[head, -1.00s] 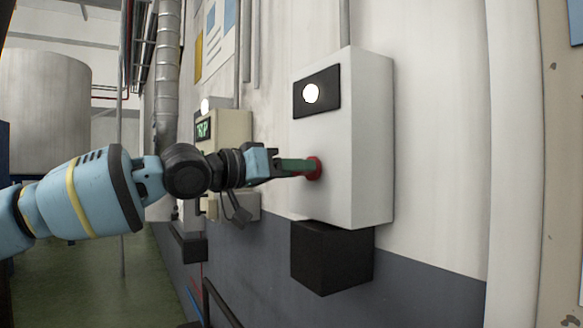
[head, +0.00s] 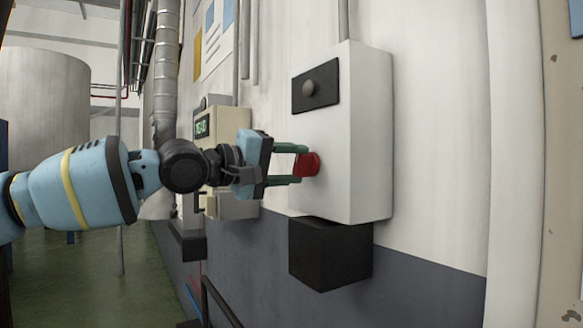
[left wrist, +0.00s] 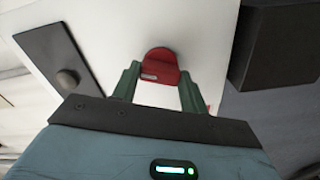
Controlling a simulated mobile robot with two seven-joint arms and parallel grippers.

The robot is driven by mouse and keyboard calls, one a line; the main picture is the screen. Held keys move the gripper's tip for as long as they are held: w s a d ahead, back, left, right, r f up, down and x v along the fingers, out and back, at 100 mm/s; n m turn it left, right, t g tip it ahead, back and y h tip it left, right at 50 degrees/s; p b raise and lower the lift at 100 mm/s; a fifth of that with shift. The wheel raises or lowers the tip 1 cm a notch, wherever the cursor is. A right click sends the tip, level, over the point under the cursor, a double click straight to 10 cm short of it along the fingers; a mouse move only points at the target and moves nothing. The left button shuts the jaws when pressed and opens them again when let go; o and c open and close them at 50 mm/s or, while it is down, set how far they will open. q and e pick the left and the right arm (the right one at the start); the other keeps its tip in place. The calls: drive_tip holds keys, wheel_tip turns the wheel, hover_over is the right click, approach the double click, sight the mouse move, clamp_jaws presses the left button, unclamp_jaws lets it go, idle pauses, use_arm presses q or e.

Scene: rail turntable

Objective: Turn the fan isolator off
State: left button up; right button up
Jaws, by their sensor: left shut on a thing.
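The fan isolator is a pale grey wall box (head: 345,150) with a red rotary handle (head: 308,164) on its front. A black panel (head: 315,85) above the handle carries a round lamp (head: 308,88), which is grey and unlit. My left gripper (head: 294,165) has green fingers, one above and one below the handle, and is shut on it. In the left wrist view the red handle (left wrist: 160,65) sits between the fingertips, with a small pale mark on it. The lamp also shows there (left wrist: 67,79). My right gripper is not in view.
A black box (head: 330,252) sits directly under the isolator. A beige box with a green text display (head: 205,126) is on the wall behind my left wrist. A dark rail (head: 220,303) runs low along the wall. Green floor lies open at left.

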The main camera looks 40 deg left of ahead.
use_arm(q)
drive_tip(key=shift+n, duration=2.2)
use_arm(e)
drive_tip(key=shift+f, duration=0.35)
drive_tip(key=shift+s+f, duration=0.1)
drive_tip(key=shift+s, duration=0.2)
use_arm(q)
drive_tip(key=o, duration=1)
